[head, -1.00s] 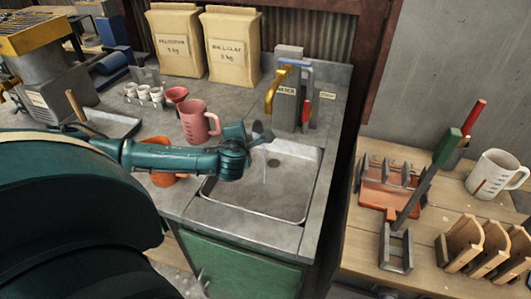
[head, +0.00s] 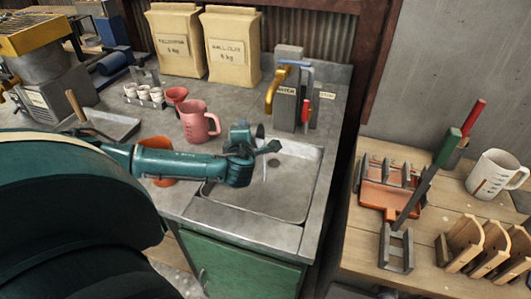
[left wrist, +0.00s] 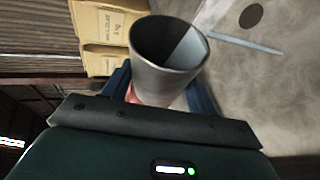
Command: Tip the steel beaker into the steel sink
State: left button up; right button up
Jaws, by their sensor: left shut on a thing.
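The steel sink (head: 285,190) is set in the grey counter, with a dark drain hole (left wrist: 251,15) showing in the left wrist view. My left gripper (head: 259,140) is above the sink's back left part, shut on the steel beaker (left wrist: 168,72). The beaker is tilted over; its open mouth shows a dark inside with a pale patch. In the head view the gripper hides most of it. A thin pale streak (left wrist: 245,44) lies between the beaker's rim and the sink; I cannot tell its source. My right gripper is out of view.
A brass tap (head: 275,88) stands behind the sink. A pink jug (head: 198,122) and an orange pot (head: 160,180) are left of it, the pot partly behind my arm. A wooden table (head: 345,262) with racks is at the right.

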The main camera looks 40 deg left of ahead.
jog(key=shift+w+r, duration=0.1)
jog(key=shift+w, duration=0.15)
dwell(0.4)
pick_arm(q)
jog(key=shift+d+f+m+y, duration=0.15)
jog(key=shift+f+m+y, duration=0.05)
jog(key=shift+m+y, duration=0.2)
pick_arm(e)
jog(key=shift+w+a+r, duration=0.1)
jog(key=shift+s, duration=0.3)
pick_arm(q)
jog(key=shift+w+d+m, duration=0.1)
jog(key=shift+d+m, duration=0.05)
jog(key=shift+m, duration=0.25)
jog(key=shift+a+r+n+h, duration=0.3)
jog(key=shift+a+n, duration=0.05)
jog(key=shift+n, duration=0.35)
jog(key=shift+s+a+r+n+h, duration=0.1)
jog(key=shift+s+a+n+h, duration=0.1)
jog(key=shift+n+h, duration=0.25)
jog(key=shift+s+a+r+n+h, duration=0.1)
jog(key=shift+a+n+h, duration=0.05)
jog(key=shift+n+h, duration=0.25)
jog(key=shift+w+d, duration=0.1)
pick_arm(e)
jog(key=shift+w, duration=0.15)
pick_arm(q)
jog(key=shift+n, duration=0.25)
